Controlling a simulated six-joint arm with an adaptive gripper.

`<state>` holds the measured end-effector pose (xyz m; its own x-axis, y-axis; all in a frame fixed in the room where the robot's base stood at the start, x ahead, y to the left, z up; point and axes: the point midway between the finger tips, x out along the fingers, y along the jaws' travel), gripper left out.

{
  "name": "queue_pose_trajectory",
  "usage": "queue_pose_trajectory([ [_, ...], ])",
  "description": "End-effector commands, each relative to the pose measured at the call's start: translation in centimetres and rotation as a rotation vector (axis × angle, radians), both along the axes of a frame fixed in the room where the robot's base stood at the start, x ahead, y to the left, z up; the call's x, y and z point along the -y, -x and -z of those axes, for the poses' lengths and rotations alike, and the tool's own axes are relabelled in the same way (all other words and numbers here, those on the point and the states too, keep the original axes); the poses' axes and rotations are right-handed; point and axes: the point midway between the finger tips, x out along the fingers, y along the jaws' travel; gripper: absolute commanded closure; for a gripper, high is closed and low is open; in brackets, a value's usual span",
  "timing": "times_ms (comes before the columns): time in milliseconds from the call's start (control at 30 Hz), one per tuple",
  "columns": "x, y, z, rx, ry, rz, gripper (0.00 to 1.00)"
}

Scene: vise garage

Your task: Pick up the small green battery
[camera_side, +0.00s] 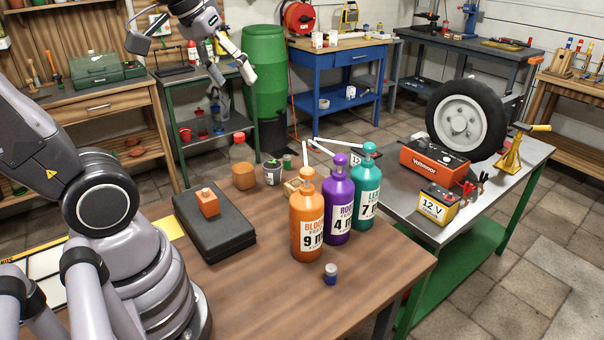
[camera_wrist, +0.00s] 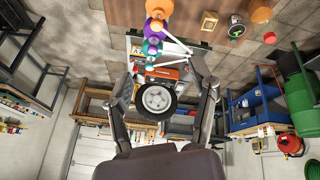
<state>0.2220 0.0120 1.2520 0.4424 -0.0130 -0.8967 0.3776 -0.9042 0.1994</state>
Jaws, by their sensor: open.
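A small green cylinder (camera_side: 287,161), which looks like the small green battery, stands on the wooden table beside a labelled cup (camera_side: 272,173), towards the table's far edge. My gripper (camera_side: 196,62) is high at the top left of the side view, well away from the cylinder. In the wrist view its fingers (camera_wrist: 172,80) are spread apart with nothing held between them.
Orange (camera_side: 307,222), purple (camera_side: 338,207) and teal (camera_side: 366,190) bottles stand mid-table. An orange-capped bottle (camera_side: 243,167) is left of the cup. A black case (camera_side: 214,228) carries an orange block (camera_side: 208,203). A small blue cylinder (camera_side: 331,273) stands in front; the table's front is clear.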

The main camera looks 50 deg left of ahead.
Motion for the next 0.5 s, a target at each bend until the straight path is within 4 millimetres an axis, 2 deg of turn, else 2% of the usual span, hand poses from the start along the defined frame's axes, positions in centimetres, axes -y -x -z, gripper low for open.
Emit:
queue_pose_trajectory([
  [33, -1.0, -2.8, 0.0, -0.021, 0.068, -0.135, 0.42],
  [100, -2.5, -6.4, 0.3, -0.036, 0.165, -0.329, 0.42],
  [267, -7.5, -14.3, 2.7, -0.063, 0.384, -0.781, 0.42],
  [367, -11.5, -18.6, 5.6, -0.076, 0.516, -1.07, 0.42],
  [500, -18.0, -23.2, 11.3, -0.086, 0.699, -1.483, 0.42],
])
